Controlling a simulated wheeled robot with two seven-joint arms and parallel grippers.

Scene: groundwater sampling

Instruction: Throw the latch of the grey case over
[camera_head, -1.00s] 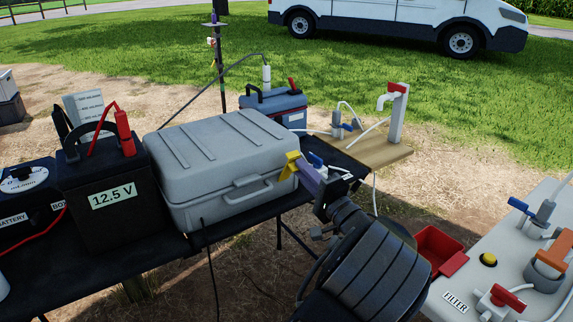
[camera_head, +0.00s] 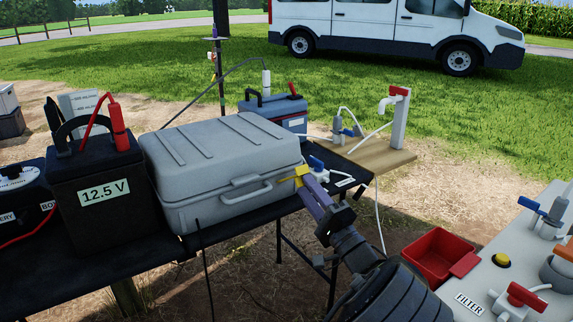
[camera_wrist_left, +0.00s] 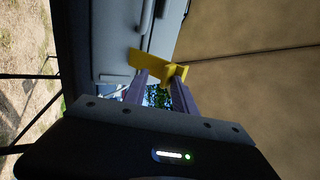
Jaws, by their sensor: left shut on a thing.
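The grey case (camera_head: 222,160) stands closed on the black table, its handle (camera_head: 247,191) on the front face. Its yellow latch (camera_head: 293,174) is at the right end of the front face and looks nearly level, pointing left. My left gripper (camera_head: 308,182), with purple fingers, is shut on the latch from the front right. In the left wrist view the yellow latch (camera_wrist_left: 149,61) shows at the fingertips, against the grey case (camera_wrist_left: 115,40); its gripped part is partly hidden by the fingers. My right gripper is not in view.
A black 12.5 V battery box (camera_head: 98,190) stands close left of the case. A blue cooler-like box (camera_head: 272,110) and a wooden board with a tap (camera_head: 397,105) are behind. A red tray (camera_head: 436,254) and a pale bench (camera_head: 497,275) with valves are at right.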

